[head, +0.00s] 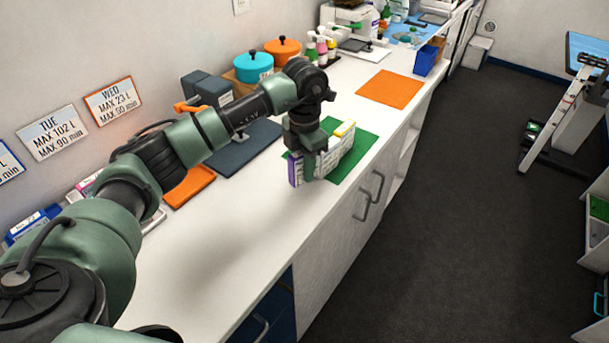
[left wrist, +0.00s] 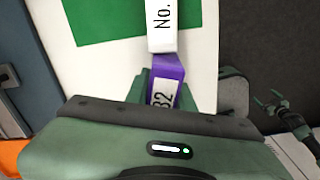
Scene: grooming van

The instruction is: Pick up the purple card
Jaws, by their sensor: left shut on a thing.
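The purple card (left wrist: 170,75) sits between the fingers of my left gripper (left wrist: 165,90) in the left wrist view, with a white label on it. In the head view the purple card (head: 293,171) shows as a narrow upright purple edge beside my left gripper (head: 308,168), which is shut on it, low over the counter. A white card (left wrist: 161,25) marked "No." lies against its far end. In the head view, white and yellow cards (head: 345,128) stand in line behind it. The fingers hide part of the purple card. My right gripper (left wrist: 272,101) shows small and open at the right.
A green mat (head: 352,168) lies under and beside the cards. The white counter (head: 230,245) is clear toward the front. A dark mat (head: 240,150), an orange mat (head: 390,90), and teal (head: 253,66) and orange pots (head: 282,48) lie around the arm.

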